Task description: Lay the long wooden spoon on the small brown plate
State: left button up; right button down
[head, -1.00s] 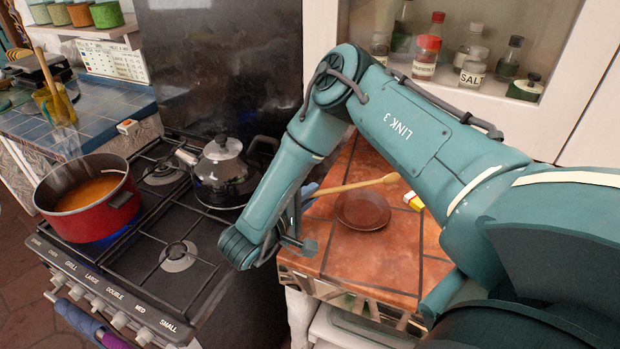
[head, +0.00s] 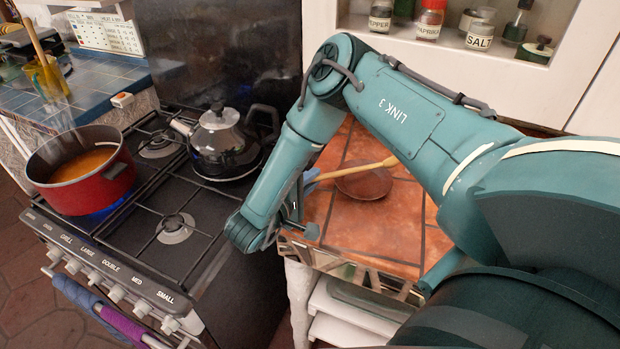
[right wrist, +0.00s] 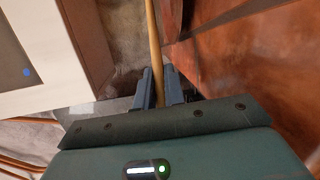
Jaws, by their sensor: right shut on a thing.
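The long wooden spoon (head: 345,172) lies across the far part of the small brown plate (head: 365,186) in the head view, its bowl end pointing right. I cannot tell whether it touches the plate or hangs just above it. My right gripper (head: 311,180), partly hidden by its own arm, is left of the plate. In the right wrist view the gripper (right wrist: 160,78) is shut on the spoon's handle (right wrist: 153,40), which runs away toward the top. The plate cannot be made out clearly there. My left gripper is not in view.
The plate stands on a tiled orange counter (head: 380,240), clear in front of it. Left of it is a stove with a black kettle (head: 222,145) and a red pot (head: 85,180) over a blue flame. Spice jars (head: 430,20) stand on a shelf behind.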

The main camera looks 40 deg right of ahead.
jog(key=shift+f, duration=0.1)
dwell(0.4)
jog(key=c, duration=1.4)
grip_release()
jog(key=b+v, duration=0.2)
jog(key=v, duration=1.1)
jog(key=shift+s+a, duration=0.1)
